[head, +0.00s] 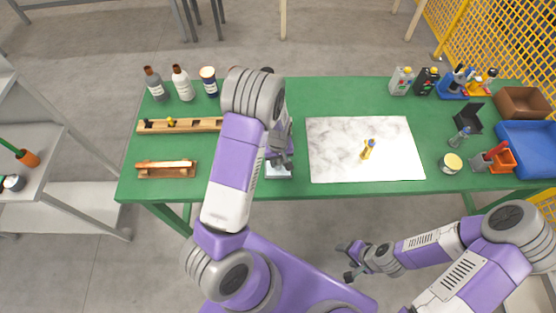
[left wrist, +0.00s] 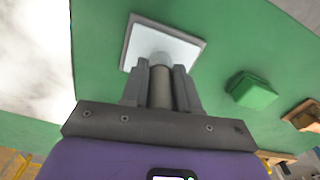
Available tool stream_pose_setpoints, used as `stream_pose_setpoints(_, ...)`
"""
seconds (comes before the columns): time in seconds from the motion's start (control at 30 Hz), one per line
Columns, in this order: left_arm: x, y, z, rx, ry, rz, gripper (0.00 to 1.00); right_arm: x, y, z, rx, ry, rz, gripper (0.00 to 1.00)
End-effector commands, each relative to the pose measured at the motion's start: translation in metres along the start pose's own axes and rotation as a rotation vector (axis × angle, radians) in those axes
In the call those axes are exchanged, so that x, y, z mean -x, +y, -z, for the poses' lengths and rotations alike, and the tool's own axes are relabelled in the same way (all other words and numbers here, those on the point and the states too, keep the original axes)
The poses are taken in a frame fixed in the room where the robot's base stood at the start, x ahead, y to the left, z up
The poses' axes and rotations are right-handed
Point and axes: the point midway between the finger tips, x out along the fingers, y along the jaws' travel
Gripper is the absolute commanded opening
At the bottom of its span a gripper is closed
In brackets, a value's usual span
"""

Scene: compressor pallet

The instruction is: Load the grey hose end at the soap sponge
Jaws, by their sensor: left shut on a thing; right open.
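My left gripper (head: 280,158) is over the front of the green table, left of the marble board. In the left wrist view, its fingers are shut on a dark grey cylinder, the grey hose end (left wrist: 160,90), whose paler tip points at a flat white pad in a grey tray. I take this pad to be the soap sponge (left wrist: 180,48); it also shows in the head view (head: 278,172), partly hidden by the gripper. The tip overlaps the pad; I cannot tell whether they touch. My right gripper (head: 350,262) is open and empty, in front of the table.
A green block (left wrist: 251,91) lies near the tray. The marble board (head: 335,150) bears a small yellow-and-grey part (head: 368,149). Wooden racks (head: 166,169) and bottles (head: 182,84) stand at left. A blue bin (head: 527,145) and small containers crowd the right end.

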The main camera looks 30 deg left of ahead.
Motion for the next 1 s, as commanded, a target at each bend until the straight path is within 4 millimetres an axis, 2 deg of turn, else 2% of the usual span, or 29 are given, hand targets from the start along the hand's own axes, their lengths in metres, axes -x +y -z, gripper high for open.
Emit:
stream_pose_setpoints(0.17, 0.003, -0.001, -0.001, 0.000, -0.004, 0.002, 0.00, 0.003, -0.001, 0.000, 0.000, 0.000, 0.000, 0.65)
stream_pose_setpoints(1.0, 0.069, 0.000, 0.000, 0.000, -0.001, 0.001, 0.00, 0.053, -0.020, -0.002, 0.000, 0.000, 0.000, 0.65)
